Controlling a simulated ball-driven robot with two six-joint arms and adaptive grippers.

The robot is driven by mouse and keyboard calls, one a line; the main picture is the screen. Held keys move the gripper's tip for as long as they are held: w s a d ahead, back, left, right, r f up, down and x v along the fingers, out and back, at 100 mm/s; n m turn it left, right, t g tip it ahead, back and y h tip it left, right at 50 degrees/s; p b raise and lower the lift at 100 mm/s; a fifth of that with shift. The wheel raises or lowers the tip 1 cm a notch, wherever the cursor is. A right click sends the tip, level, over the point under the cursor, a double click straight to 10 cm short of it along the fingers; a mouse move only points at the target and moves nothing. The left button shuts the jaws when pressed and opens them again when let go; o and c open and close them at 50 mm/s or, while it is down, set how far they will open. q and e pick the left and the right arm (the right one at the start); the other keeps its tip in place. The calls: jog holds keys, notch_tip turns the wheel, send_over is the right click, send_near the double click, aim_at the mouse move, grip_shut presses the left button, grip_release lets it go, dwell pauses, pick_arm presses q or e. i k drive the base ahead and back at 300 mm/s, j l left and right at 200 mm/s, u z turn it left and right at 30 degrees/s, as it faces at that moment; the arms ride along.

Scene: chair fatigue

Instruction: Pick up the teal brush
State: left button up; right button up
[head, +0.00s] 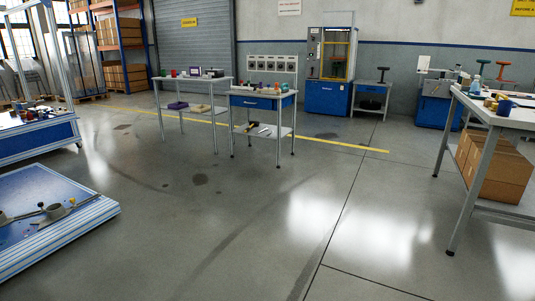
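I cannot make out the teal brush for sure in the head view. Small items too tiny to name stand on the bench with the blue drawer (262,103) in the middle distance, on the table beside it and on the right workbench. Neither of my grippers shows in this view.
A grey table (215,80) stands left of the drawer bench. A workbench (516,117) with cardboard boxes (493,172) below is at right. A low blue platform (85,222) is at near left. A blue cabinet machine (325,98) stands behind. The middle floor is clear.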

aim_at(283, 89)
jog(key=i+z, duration=0.2)
jog(key=i, duration=2.55)
jog(key=i+l, duration=0.1)
jog(key=i, duration=2.55)
jog(key=j+u, duration=0.05)
jog(key=j, duration=0.05)
